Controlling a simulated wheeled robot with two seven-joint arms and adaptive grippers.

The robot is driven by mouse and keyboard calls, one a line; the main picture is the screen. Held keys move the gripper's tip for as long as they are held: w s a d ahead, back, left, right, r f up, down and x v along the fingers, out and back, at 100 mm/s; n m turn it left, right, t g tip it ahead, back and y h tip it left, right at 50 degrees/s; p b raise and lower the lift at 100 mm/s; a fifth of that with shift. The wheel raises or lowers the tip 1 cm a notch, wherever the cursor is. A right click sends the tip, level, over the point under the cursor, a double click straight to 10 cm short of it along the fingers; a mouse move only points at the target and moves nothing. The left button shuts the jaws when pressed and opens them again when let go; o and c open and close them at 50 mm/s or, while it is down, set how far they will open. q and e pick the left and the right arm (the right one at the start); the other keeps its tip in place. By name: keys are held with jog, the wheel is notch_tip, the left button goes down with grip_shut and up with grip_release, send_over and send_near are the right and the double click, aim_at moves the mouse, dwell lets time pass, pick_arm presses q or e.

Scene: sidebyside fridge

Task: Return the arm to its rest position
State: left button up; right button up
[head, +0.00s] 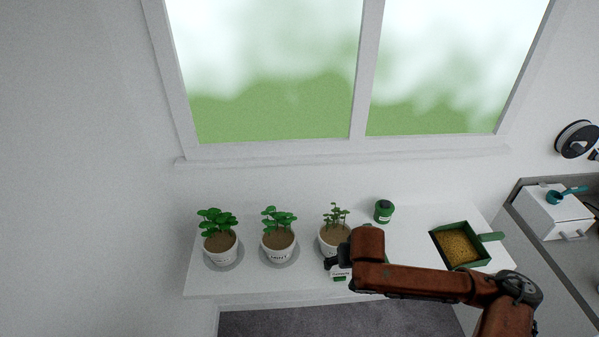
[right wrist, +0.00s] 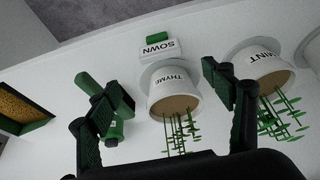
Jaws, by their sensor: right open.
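My right arm comes in from the right in the head view, and its gripper (head: 337,262) is over the shelf near the third plant pot (head: 331,240). In the right wrist view the right gripper (right wrist: 165,88) is open, fingers wide apart. The pot labelled THYME (right wrist: 174,92) shows beyond the gap between the fingers, and nothing is held. A SOWN card (right wrist: 160,50) with a green part stands beside that pot; in the head view a small card (head: 340,272) is partly hidden by the gripper. My left gripper is not in view.
Two more leafy pots (head: 220,245) (head: 278,245) stand on saucers at left. A green jar (head: 383,211) is at the back. A green scoop-like tray (head: 437,245) of brown grains is at right, near my arm. A white drawer unit (head: 548,215) stands farther right.

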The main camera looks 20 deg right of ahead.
jog(key=shift+a+f, duration=0.1)
jog(key=s+a+f+n+y, duration=0.1)
jog(key=s+a+f+n, duration=0.15)
jog(key=f, duration=0.25)
jog(key=s+a+f+n+y, duration=0.1)
jog(key=s+a+f+y, duration=0.1)
jog(key=s+a+f, duration=0.3)
jog(key=s+d+f+h, duration=0.1)
jog(key=s+d+f, duration=0.45)
jog(key=s, duration=0.25)
jog(key=s+d+f+h, duration=0.2)
jog(key=s+d+f, duration=0.3)
jog(key=s+d, duration=0.25)
notch_tip(320, 180, down, 31)
jog(key=s+a+g+b, duration=0.2)
jog(key=s+f+g+y+b, duration=0.1)
jog(key=s+f+b, duration=0.1)
jog(key=s+f, duration=1.6)
notch_tip(320, 180, down, 2)
jog(key=shift+a+f+b, duration=0.1)
jog(key=shift+a+b, duration=0.15)
jog(key=shift+b, duration=0.05)
jog(key=shift+n, duration=0.25)
